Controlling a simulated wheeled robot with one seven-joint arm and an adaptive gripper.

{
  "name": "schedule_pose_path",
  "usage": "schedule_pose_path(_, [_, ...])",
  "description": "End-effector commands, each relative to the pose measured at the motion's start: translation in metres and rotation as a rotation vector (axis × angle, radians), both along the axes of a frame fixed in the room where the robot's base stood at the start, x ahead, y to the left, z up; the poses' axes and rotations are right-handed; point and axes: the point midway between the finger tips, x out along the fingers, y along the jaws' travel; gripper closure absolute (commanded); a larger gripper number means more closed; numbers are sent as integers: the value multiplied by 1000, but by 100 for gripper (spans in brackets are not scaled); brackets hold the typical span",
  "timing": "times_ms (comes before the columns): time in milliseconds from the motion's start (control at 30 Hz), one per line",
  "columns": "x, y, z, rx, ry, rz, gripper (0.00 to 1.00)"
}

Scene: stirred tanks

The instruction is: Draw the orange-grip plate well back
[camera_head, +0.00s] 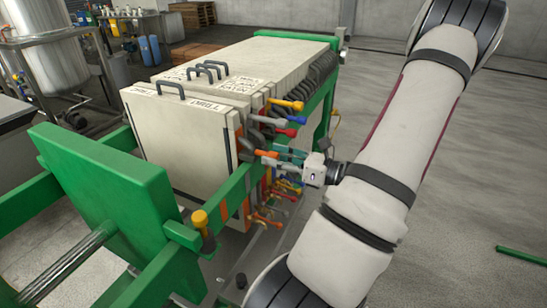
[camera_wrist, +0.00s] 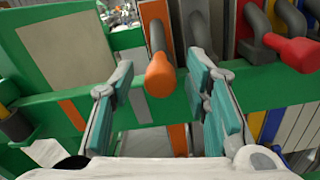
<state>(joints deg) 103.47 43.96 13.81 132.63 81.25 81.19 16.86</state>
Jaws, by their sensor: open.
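The orange grip (camera_wrist: 160,75) is a rounded orange knob on a grey curved handle in the wrist view. Its plate belongs to the pack of pale upright plates (camera_head: 188,138) in the green press frame. In the head view an orange grip (camera_head: 266,154) shows at the side of the pack, by my fingertips. My gripper (camera_wrist: 160,92) is open, with one teal-padded finger on each side of the orange grip and a gap on both sides. It also shows in the head view (camera_head: 286,159). I cannot tell how deep the grip sits between the fingers.
A red grip (camera_wrist: 290,50) on a grey handle is to the right, near my right finger. A green rail (camera_wrist: 60,115) runs behind the fingers. More coloured grips (camera_head: 290,104) line the pack above and below. The green end plate (camera_head: 105,185) stands left, with a gap before the pack.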

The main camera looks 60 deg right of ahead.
Motion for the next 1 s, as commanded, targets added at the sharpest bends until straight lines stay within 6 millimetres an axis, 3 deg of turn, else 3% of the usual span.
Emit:
schedule_pose_path(400, [9,1,0,0,0,-1,57])
schedule_pose_path(600, [8,1,0,0,0,-1,100])
schedule_pose_path(1000, [8,-2,1,-1,0,0,100])
